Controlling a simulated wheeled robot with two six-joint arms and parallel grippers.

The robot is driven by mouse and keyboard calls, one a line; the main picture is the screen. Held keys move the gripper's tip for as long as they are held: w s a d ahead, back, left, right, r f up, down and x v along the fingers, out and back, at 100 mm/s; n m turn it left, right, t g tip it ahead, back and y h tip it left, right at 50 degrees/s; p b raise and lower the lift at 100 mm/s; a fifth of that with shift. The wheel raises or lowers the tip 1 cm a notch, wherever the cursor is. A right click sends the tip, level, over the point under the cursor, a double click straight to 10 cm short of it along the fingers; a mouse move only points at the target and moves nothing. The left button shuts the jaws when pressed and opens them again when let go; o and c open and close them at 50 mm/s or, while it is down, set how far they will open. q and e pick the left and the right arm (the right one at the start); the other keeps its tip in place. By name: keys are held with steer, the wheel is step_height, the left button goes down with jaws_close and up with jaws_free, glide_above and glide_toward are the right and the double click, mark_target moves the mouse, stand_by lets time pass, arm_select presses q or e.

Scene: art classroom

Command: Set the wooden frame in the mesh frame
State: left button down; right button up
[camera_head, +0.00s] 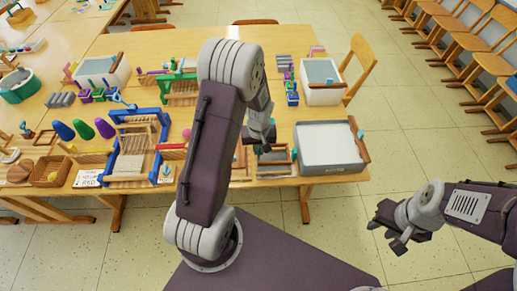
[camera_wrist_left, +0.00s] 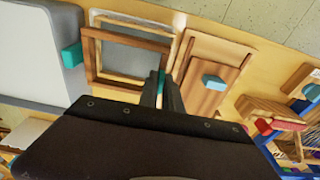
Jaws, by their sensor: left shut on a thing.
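The brown wooden frame (camera_wrist_left: 125,39) is in the left wrist view, left of my left gripper's fingers. It lies over or just above a paler frame with a greyish inside, which looks like the mesh frame (camera_wrist_left: 135,21); the two are not lined up, and I cannot tell whether they touch. My left gripper (camera_wrist_left: 164,82) is shut at the wooden frame's near right corner, with a teal piece between its fingers. In the head view my left gripper (camera_head: 262,147) is over the table's front edge, partly hiding the frames. My right gripper (camera_head: 387,235) is open and empty, off the table.
A grey basin (camera_head: 328,137) stands close on the right of the frames. In the left wrist view a wooden board (camera_wrist_left: 218,50) with a teal block lies on the other side. A blue loom (camera_head: 133,178) and several coloured cones are further left.

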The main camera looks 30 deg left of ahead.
arm_select(q)
steer(key=shift+f, duration=0.15)
stand_by(0.4)
steer(key=shift+f+b, duration=0.5)
steer(key=shift+f, duration=0.15)
stand_by(0.6)
steer(key=shift+f+b, duration=0.6)
steer(key=shift+f, duration=0.05)
steer(key=shift+f+b, duration=0.5)
steer(key=shift+f, duration=0.1)
stand_by(0.4)
stand_by(0.4)
steer(key=c, duration=1.5)
jaws_free()
steer(key=shift+o, duration=0.2)
steer(key=shift+r, duration=0.1)
